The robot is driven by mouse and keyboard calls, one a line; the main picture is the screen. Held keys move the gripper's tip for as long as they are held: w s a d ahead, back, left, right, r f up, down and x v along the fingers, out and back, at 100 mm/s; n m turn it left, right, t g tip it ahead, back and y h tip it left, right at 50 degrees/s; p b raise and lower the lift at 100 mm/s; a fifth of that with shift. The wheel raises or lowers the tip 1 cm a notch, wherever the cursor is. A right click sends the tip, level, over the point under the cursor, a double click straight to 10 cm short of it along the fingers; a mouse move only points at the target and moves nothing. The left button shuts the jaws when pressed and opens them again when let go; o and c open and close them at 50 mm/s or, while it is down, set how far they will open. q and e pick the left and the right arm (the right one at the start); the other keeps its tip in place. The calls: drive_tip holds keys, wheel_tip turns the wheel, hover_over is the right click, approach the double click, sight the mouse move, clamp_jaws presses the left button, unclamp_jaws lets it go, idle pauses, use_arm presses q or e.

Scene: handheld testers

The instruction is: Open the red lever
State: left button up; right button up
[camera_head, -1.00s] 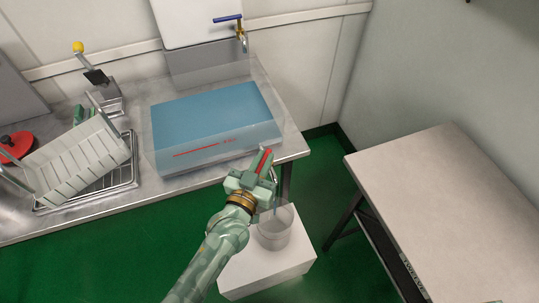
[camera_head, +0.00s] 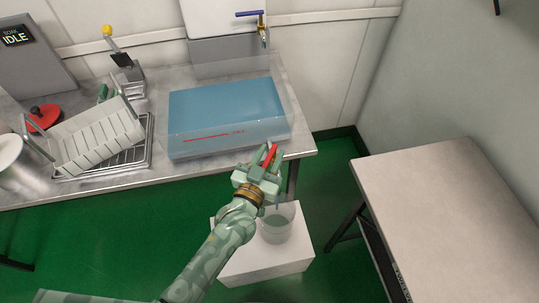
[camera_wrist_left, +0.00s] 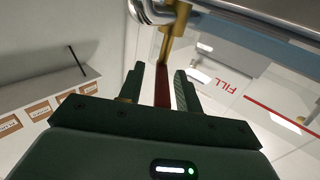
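The red lever (camera_head: 270,155) is at the front right of the clear tank of blue water (camera_head: 225,110). In the left wrist view the red lever (camera_wrist_left: 162,85) hangs from a brass tap fitting (camera_wrist_left: 173,45). My left gripper (camera_head: 268,160) is at the lever; in the wrist view its dark fingers (camera_wrist_left: 160,88) stand on either side of the lever, with a gap showing on each side. It looks open around the lever. A clear container (camera_head: 277,226) stands below the gripper, partly hidden by it. My right gripper is not in view.
The container stands on a white block (camera_head: 298,258). A dish rack (camera_head: 92,140) and a red-lidded item (camera_head: 43,117) are left on the steel counter. A blue-handled tap (camera_head: 262,28) is behind the tank. A bare table (camera_head: 440,210) stands right.

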use_arm(q)
drive_tip(key=p+v, duration=0.3)
drive_tip(key=v, duration=1.3)
drive_tip(key=shift+s+a, duration=0.1)
drive_tip(key=shift+s, duration=0.05)
